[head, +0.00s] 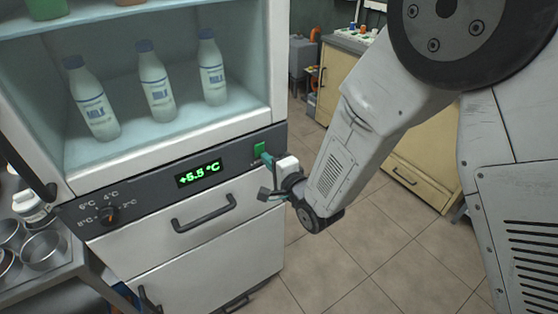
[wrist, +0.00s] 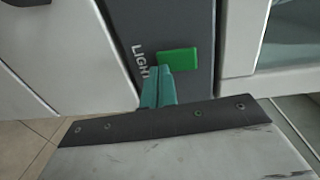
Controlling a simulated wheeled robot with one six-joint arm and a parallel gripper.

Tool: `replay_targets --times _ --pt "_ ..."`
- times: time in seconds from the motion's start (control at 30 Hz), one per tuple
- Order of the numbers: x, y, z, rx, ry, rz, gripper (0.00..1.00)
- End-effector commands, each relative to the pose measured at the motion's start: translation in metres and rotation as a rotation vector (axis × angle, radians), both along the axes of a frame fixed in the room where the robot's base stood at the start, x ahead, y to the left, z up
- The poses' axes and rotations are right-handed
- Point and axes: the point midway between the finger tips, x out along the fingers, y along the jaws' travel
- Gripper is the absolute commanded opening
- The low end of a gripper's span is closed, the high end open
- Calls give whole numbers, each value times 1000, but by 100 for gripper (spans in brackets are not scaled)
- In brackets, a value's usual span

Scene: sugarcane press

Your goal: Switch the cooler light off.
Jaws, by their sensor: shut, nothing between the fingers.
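The cooler (head: 160,190) fills the left of the head view. Its green light switch (head: 260,149) sits at the right end of the dark control strip. In the wrist view the switch (wrist: 178,61) is a lit-looking green rectangle beside the word LIGHT, which is partly covered. My gripper (head: 267,158) is shut and empty, with its teal fingertips just below and right of the switch. In the wrist view the fingertips (wrist: 160,70) are close to the switch's edge, over the end of the label. I cannot tell whether they touch the panel.
A green display (head: 199,173) reads +5.5 °C, with a temperature knob (head: 108,215) to its left. A drawer handle (head: 204,213) juts out below. Milk bottles (head: 156,82) stand on the shelf. Metal bowls (head: 42,249) sit at left. Tiled floor is open at right.

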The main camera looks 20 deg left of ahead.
Motion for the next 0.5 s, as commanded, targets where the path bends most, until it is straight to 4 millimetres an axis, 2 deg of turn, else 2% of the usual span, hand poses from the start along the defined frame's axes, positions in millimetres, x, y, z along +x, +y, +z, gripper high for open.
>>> replay_targets --times 0.27,0.43,0.5 --pt "-7 -6 -2 -2 2 4 0" --pt "-27 -23 -6 -2 1 16 0" --pt "-38 -36 -9 -3 1 16 0"
